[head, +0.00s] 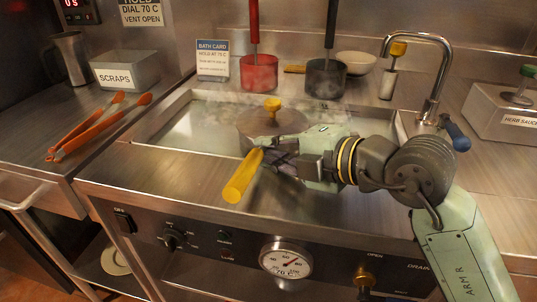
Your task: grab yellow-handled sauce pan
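The yellow-handled sauce pan sits in the steaming water bath, with its grey lid (268,126) and yellow knob (272,103) on top. Its yellow handle (243,176) sticks out toward the front, over the bath's front edge. My gripper (271,156) comes in from the right, with its dark fingers at the pan end of the handle. The fingertips overlap the handle there in the picture. I cannot tell whether they are closed on it. My gripper hides part of the pan's right side.
A tap (437,80) rises at the right. Orange tongs (100,125) and a scraps bin (124,70) are on the left counter. The front panel carries a gauge (286,258) and knobs.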

